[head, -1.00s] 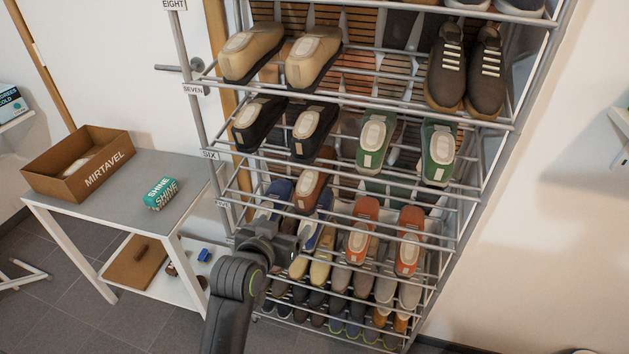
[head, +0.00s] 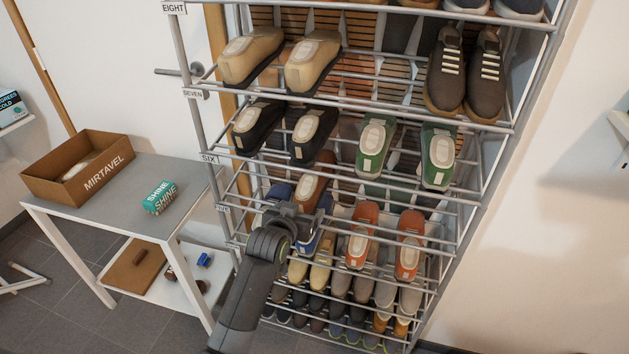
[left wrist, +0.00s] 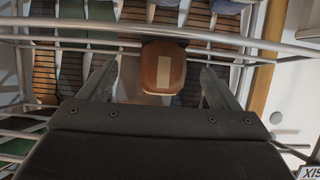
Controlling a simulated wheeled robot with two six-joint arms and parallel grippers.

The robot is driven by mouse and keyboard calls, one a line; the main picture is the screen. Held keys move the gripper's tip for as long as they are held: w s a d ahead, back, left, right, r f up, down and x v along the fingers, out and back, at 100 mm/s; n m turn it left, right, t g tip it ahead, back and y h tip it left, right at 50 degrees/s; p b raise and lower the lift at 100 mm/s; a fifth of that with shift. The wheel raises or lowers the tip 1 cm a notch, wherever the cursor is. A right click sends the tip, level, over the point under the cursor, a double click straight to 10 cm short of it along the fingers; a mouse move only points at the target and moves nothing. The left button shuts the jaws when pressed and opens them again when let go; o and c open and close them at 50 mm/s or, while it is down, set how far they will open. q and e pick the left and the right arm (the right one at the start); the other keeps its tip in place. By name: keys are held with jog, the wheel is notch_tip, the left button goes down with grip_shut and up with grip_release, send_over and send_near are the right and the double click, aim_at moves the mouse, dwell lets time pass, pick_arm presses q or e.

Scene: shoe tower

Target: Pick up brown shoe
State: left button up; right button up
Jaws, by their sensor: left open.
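The brown shoe (head: 314,180) sits on the rack level below the SIX label, toe facing out, beside the blue shoe (head: 281,190). In the left wrist view its rounded brown toe with a pale patch (left wrist: 163,70) shows between the two fingers. My left gripper (head: 303,204) is at the front of the shoe, and its jaws are open and spread to either side of the toe. I cannot tell whether a finger touches it. The shoe's rear is hidden. My right gripper is in neither view.
Thin metal rack rails cross above and below the shoe, one close over it in the left wrist view (left wrist: 220,37). Orange shoes (head: 361,235) stand to the right, lower down. A side table (head: 150,210) with a cardboard box (head: 48,185) is at left.

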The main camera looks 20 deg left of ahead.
pick_arm(q)
jog(key=shift+x, duration=2.5)
jog(key=shift+w+a+r, duration=0.1)
jog(key=shift+a+r, duration=0.05)
jog(key=shift+r, duration=0.05)
jog(key=c, duration=1.1)
jog(key=shift+r, duration=0.1)
jog(key=shift+c, duration=0.8)
